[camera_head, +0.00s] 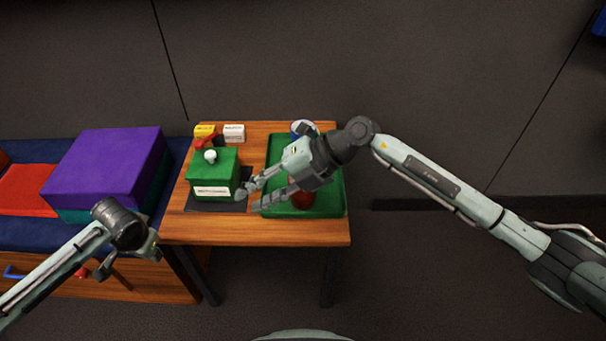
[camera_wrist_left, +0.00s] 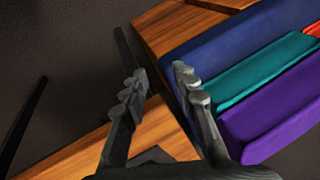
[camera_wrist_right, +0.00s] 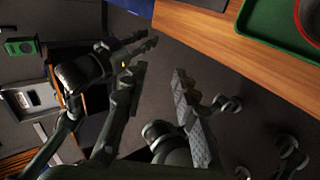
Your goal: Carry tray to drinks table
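A green tray (camera_head: 335,200) lies on the right part of a small wooden table (camera_head: 200,230). A red round thing (camera_head: 303,200) and a blue-and-white cup (camera_head: 302,128) show at it, partly hidden by my right gripper. My right gripper (camera_head: 249,197) reaches over the tray from the right, its fingers open and pointing left. The tray's corner (camera_wrist_right: 272,22) also shows in the right wrist view, outside the fingers. My left gripper (camera_wrist_left: 160,80) is open and empty, near the table's front left in the head view. I cannot tell which table is the drinks table.
A green box (camera_head: 213,175) with a white ball on top stands on a dark mat left of the tray. A blue bench with a purple block (camera_head: 105,165) adjoins the table's left. Floor at right is clear.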

